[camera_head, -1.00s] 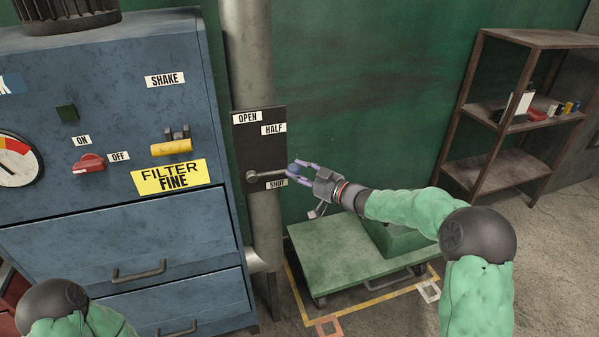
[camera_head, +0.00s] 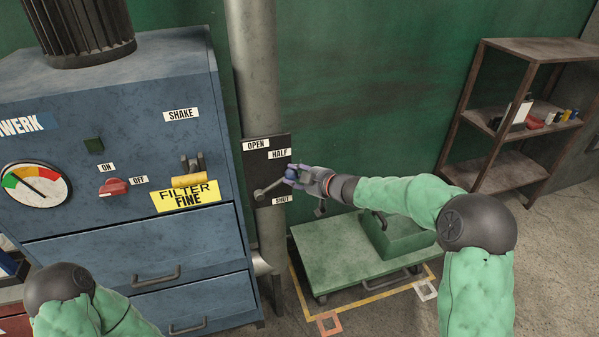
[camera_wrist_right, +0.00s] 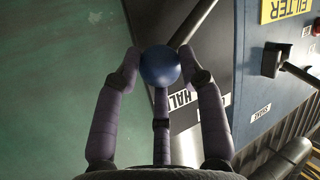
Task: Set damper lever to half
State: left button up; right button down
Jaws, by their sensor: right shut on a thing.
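The damper lever (camera_head: 272,187) is a grey metal arm with a blue ball knob (camera_wrist_right: 160,66). It is mounted on a dark plate (camera_head: 258,163) labelled OPEN, HALF and SHUT from top to bottom. The lever slants up to the right from its pivot, its knob between the HALF label (camera_head: 280,154) and the SHUT label (camera_head: 282,200). My right gripper (camera_head: 293,174) is shut on the knob, with its fingers around the ball in the right wrist view. Of my left arm only a part shows at the lower left; its gripper is out of view.
The blue filter cabinet (camera_head: 110,120) stands left of the plate, with a red switch (camera_head: 113,187) and a yellow handle (camera_head: 188,181). A vertical pipe (camera_head: 254,80) runs behind the plate. A green cart (camera_head: 330,255) is below my right arm. A shelf (camera_head: 530,50) stands at right.

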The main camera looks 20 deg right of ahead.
jog(key=shift+a+r+n+h+p, duration=0.65)
jog(key=shift+a+r+p, duration=0.2)
jog(key=shift+r, duration=0.2)
jog(key=c, duration=0.8)
grip_release()
jog(key=shift+o, duration=0.2)
jog(key=shift+s+d, duration=0.15)
jog(key=v, duration=1.1)
jog(key=shift+s+r, duration=0.2)
jog(key=shift+r, duration=0.05)
